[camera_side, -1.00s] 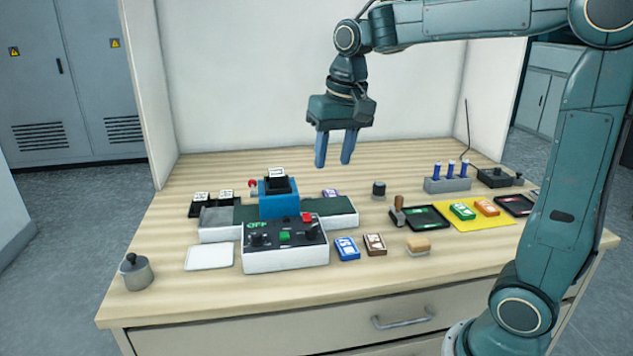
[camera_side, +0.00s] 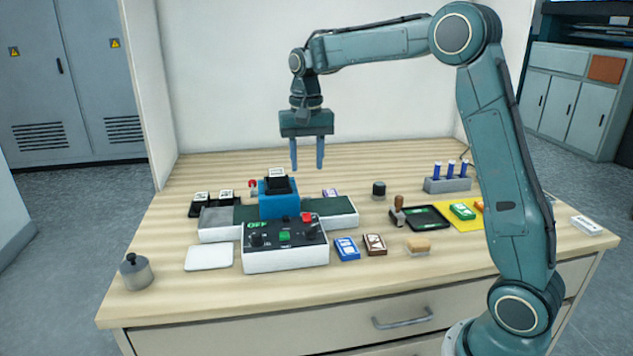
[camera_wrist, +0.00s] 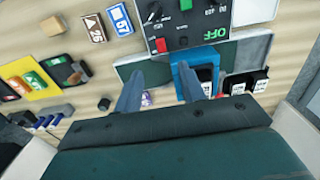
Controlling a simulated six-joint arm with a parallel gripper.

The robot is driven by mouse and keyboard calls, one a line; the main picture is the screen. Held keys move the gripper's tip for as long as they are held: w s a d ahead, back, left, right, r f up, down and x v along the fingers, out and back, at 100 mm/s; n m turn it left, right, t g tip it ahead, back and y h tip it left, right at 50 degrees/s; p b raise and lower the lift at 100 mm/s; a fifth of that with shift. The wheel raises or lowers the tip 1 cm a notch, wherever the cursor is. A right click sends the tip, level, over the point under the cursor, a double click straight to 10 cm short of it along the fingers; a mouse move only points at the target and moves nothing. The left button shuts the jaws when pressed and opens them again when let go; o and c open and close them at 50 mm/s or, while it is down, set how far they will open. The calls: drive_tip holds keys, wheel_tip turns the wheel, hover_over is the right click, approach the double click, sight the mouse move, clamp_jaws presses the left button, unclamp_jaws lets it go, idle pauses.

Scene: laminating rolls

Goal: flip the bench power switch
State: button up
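The control box (camera_side: 286,258) has a dark top with a green OFF sign (camera_side: 256,224), black knobs, a green button (camera_side: 285,236) and a red part (camera_side: 307,217). I cannot tell for certain which part is the power switch. In the wrist view the box (camera_wrist: 205,15) is at the top, with the OFF sign (camera_wrist: 215,33) and the red part (camera_wrist: 161,45). My gripper (camera_side: 307,165) is open and empty, high above the bench and behind the box. In the wrist view its fingers (camera_wrist: 159,92) are apart, with nothing between them.
A blue block (camera_side: 279,203) with a black top stands behind the box. Blue (camera_side: 347,249) and brown (camera_side: 375,244) packs lie to its right, a white plate (camera_side: 209,257) to its left. A stamp (camera_side: 398,211) and rack (camera_side: 447,184) stand farther right. Bare wood lies in front.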

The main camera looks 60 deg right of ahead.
sight(307, 220)
wheel_tip(307, 220, down, 14)
drive_tip(key=shift+r, duration=0.15)
idle(0.7)
drive_tip(key=shift+c, duration=0.4)
clamp_jaws()
drive_tip(key=shift+w+d+g+y, duration=0.1)
drive_tip(key=shift+w+g+y, duration=0.05)
drive_tip(key=shift+g+y, duration=0.35)
drive_tip(key=shift+w+d+g+y, duration=0.1)
drive_tip(key=shift+w+g+y, duration=0.05)
drive_tip(key=shift+g+y, duration=0.35)
drive_tip(key=shift+r, duration=0.1)
